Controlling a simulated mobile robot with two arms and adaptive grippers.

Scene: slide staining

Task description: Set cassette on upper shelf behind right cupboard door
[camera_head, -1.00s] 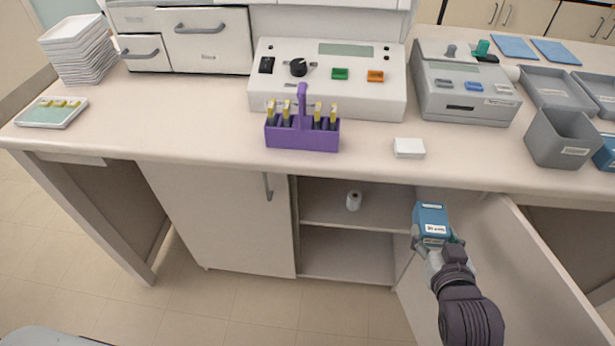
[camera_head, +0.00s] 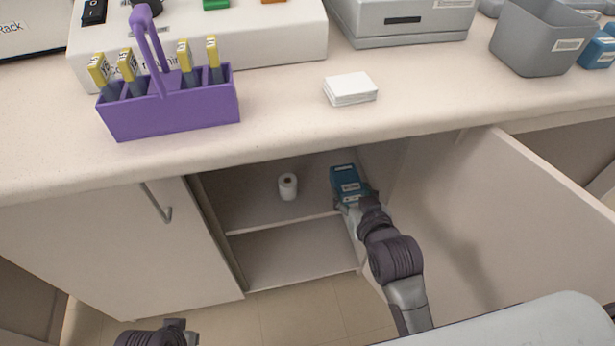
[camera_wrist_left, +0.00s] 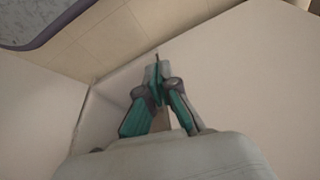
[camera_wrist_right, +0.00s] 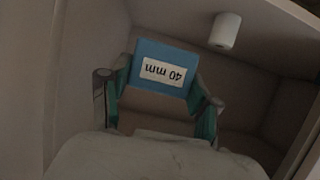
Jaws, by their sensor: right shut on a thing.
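The blue cassette (camera_head: 344,182), with a white label reading "40 mm" in the right wrist view (camera_wrist_right: 163,70), is held by my right gripper (camera_head: 350,195). The gripper is shut on it, one finger at each side. It is in the cupboard's upper compartment, at its right side, over the upper shelf (camera_head: 262,212). Whether its underside touches the shelf is hidden. The right cupboard door (camera_head: 500,215) stands wide open. My left gripper (camera_wrist_left: 157,75) shows in the left wrist view with its fingertips together and nothing visible between them.
A white roll (camera_head: 288,187) stands on the upper shelf left of the cassette. The lower compartment (camera_head: 290,260) looks empty. The left door (camera_head: 110,250) is closed. A purple slide rack (camera_head: 170,105) and a white stack (camera_head: 350,88) rest on the counter above.

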